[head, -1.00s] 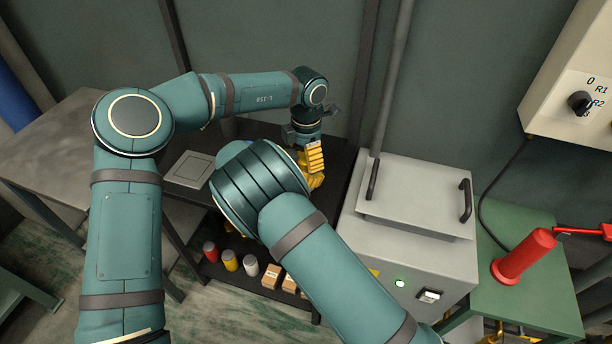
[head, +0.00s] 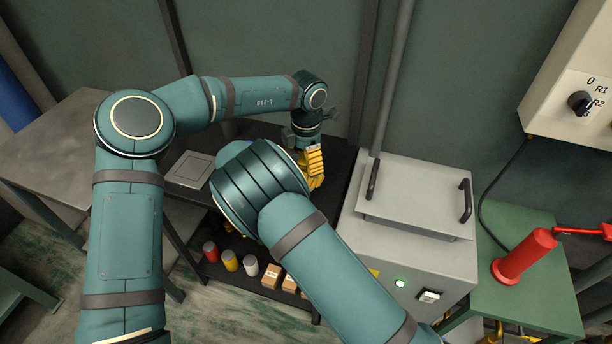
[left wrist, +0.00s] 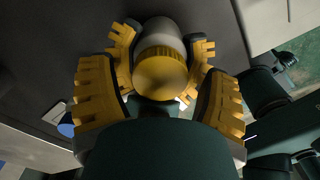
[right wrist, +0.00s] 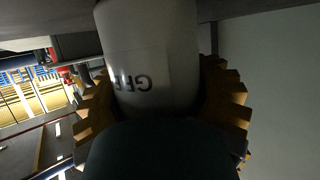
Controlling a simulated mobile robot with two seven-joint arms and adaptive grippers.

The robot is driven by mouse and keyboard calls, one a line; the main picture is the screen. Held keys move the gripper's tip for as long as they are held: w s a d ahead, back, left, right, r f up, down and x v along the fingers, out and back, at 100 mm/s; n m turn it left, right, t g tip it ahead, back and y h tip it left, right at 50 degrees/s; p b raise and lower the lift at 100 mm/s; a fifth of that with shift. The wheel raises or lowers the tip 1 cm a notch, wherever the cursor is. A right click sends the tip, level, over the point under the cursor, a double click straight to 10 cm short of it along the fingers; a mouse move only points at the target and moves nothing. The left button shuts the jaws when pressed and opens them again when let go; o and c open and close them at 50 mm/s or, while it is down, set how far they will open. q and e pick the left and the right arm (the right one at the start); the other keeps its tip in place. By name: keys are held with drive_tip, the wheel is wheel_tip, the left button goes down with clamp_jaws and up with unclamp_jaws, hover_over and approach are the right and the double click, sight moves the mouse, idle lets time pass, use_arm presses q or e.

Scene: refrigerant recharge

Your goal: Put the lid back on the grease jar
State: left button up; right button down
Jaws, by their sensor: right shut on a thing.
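The grease jar is a grey cylinder with dark lettering in the right wrist view (right wrist: 150,55). It also shows in the left wrist view (left wrist: 163,32), where its yellow ribbed lid (left wrist: 160,78) is at its near end, apparently in line with the jar. Whether the lid is seated is hidden. My right gripper (right wrist: 160,100) is shut on the jar, a yellow finger on each side. My left gripper (left wrist: 160,60) has its yellow fingers on both sides of the lid; whether they press on it is unclear. In the head view, my right arm hides the jar.
The dark bench (head: 340,165) stands between a grey table (head: 50,150) and a grey machine cabinet (head: 410,240). A flat grey plate (head: 189,168) lies on the bench's left. Cans and boxes (head: 272,275) sit on the lower shelf. A red cylinder (head: 525,255) stands on a green table at right.

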use_arm(q)
drive_tip(key=shift+r, duration=2.25)
drive_tip(key=shift+o, duration=0.2)
wheel_tip(320, 180, up, 4)
drive_tip(key=shift+d+f, duration=0.1)
drive_tip(key=shift+f, duration=0.05)
drive_tip(key=shift+f, duration=0.15)
drive_tip(key=shift+f, duration=3.95)
